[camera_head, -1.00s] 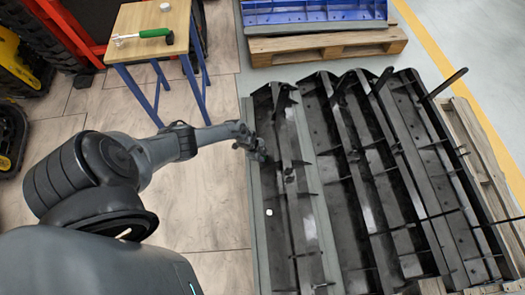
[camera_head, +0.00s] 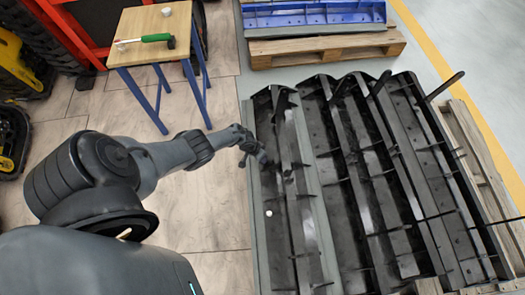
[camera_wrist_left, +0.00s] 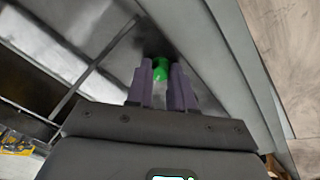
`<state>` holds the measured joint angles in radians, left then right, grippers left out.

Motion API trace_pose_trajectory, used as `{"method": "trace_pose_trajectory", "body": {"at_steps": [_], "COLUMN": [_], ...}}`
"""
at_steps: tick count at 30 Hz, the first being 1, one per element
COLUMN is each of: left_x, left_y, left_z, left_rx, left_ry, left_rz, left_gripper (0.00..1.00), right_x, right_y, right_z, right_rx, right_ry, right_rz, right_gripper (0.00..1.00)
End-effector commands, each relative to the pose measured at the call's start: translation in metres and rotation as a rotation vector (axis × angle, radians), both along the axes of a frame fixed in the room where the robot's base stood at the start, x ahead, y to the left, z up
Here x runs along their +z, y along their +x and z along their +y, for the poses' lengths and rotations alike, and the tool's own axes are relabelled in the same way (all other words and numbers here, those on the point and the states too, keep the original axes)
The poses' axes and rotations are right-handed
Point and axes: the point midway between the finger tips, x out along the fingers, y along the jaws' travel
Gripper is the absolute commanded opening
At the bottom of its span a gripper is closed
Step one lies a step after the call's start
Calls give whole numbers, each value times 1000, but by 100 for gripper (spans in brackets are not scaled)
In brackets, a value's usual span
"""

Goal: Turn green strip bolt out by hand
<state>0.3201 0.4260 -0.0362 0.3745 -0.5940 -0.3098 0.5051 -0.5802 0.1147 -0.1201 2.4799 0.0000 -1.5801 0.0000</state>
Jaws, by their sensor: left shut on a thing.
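My left gripper (camera_head: 256,152) is over the left edge of the black carriers (camera_head: 290,180) in the head view. In the left wrist view its two purple fingers (camera_wrist_left: 161,84) are shut on a green bolt head (camera_wrist_left: 160,66), which shows between and just past the fingertips. The bolt stands against a grey metal surface; its shank is hidden. In the head view the gripper hides the bolt. My right gripper is not in view.
Upright fins and posts (camera_head: 445,86) rise from the carriers, which rest on a wooden pallet (camera_head: 468,140). A small table (camera_head: 150,20) at the top left holds a green-handled hammer (camera_head: 150,38). A blue carrier (camera_head: 310,14) lies on another pallet at the back.

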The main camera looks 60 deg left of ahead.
Motion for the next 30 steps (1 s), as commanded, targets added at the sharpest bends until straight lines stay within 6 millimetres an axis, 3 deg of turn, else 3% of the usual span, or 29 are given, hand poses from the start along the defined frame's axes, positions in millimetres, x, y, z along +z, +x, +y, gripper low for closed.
{"method": "trace_pose_trajectory", "body": {"at_steps": [6, 15, 16, 19, 27, 30], "left_x": [-1, -1, -1, -1, -1, -2], "left_y": [0, -1, -1, 0, 0, -1], "left_z": [-2, -1, -1, -1, 0, 1], "left_rx": [293, 325, 324, 323, 308, 172], "left_ry": [-95, -103, -103, -102, -96, -51], "left_rz": [43, 48, 48, 48, 44, 26], "left_gripper": [0, 0, 27, 40, 40, 40], "right_x": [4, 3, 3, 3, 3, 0], "right_y": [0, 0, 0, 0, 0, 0], "right_z": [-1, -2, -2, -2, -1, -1], "right_rx": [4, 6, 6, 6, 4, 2], "right_ry": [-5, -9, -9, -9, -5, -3], "right_rz": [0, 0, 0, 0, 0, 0], "right_gripper": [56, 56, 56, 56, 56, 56]}}
